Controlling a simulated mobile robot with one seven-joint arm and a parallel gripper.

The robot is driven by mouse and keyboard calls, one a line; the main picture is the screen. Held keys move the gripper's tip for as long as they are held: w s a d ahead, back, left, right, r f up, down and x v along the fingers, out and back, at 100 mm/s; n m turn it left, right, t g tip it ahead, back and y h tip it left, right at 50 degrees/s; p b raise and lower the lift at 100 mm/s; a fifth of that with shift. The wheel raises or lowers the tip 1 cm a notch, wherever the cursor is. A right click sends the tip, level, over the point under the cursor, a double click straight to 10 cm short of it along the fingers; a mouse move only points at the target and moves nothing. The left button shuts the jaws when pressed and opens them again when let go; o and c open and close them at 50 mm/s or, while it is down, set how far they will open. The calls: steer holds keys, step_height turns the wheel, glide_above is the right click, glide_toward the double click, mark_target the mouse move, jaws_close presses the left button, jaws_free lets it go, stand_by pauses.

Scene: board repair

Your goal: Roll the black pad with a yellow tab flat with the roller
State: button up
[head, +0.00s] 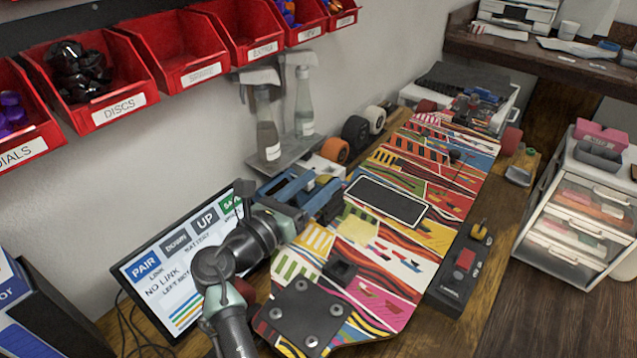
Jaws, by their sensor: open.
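A flat black pad (388,200) with a pale border lies on the colourful board (400,262), about midway along it. A yellow patch (357,228) shows just in front of the pad; I cannot tell whether it is the tab or part of the board's print. My gripper (335,196) is open, low over the board's left edge, just left of the pad. Its fingertips are small and partly hidden, and I see nothing held between them. I cannot pick out the roller with certainty.
A screen (175,265) leans at left. Spray bottles (267,125) and red bins (203,60) are behind.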

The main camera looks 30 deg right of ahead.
steer(key=shift+w+d, duration=0.15)
steer(key=shift+d, duration=0.25)
jaws_close()
steer(key=shift+a, duration=0.1)
stand_by(1.1)
